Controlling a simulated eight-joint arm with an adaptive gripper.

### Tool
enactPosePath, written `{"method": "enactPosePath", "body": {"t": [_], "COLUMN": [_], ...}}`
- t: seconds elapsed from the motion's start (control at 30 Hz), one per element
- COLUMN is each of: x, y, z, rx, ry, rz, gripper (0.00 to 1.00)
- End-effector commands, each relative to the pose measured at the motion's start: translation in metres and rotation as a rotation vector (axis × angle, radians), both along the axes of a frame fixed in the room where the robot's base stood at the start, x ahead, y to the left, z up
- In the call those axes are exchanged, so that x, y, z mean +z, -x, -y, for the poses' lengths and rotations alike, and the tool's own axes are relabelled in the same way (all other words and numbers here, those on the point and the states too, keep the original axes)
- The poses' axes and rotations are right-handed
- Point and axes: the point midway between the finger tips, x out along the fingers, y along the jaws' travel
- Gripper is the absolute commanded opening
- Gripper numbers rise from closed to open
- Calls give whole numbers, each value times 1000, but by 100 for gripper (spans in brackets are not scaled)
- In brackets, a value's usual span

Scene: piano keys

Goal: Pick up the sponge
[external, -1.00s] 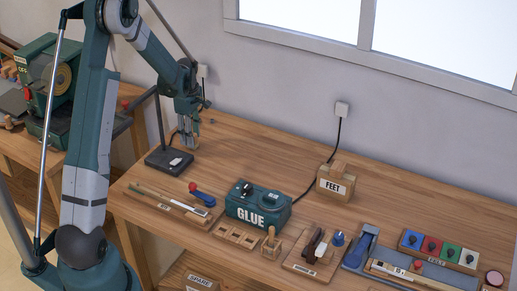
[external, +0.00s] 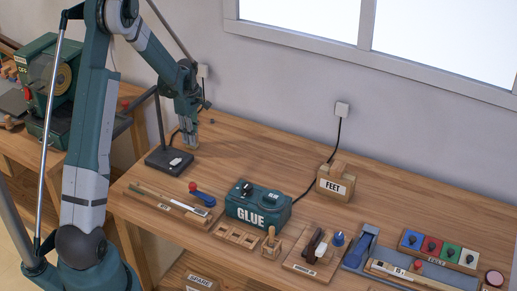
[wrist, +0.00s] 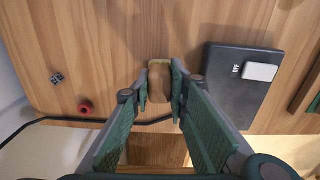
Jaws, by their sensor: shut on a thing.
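A small tan-brown block (wrist: 159,82), which I take to be the sponge, stands between my fingertips in the wrist view. Its top edge is paler, and the fingers cover parts of its sides. My gripper (wrist: 160,86) is shut on it, one green finger on each side. In the external view my gripper (external: 191,144) points down at the back left of the bench, just right of the lamp base. The block is too small there to make out well, and I cannot tell if it is clear of the wood.
The dark lamp base (external: 161,165) with a white switch (wrist: 260,71) is close to my gripper. A red ring (wrist: 85,108), a small dark cube (wrist: 57,78) and a black cable (wrist: 60,119) lie nearby.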

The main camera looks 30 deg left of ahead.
Motion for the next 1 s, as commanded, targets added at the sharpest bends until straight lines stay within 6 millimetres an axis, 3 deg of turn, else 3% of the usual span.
{"method": "enactPosePath", "body": {"t": [0.43, 1.0], "x": [14, 89], "y": [0, 0], "z": [0, 0], "rx": [0, 0], "ry": [0, 0], "rz": [0, 0], "gripper": [6, 6]}}
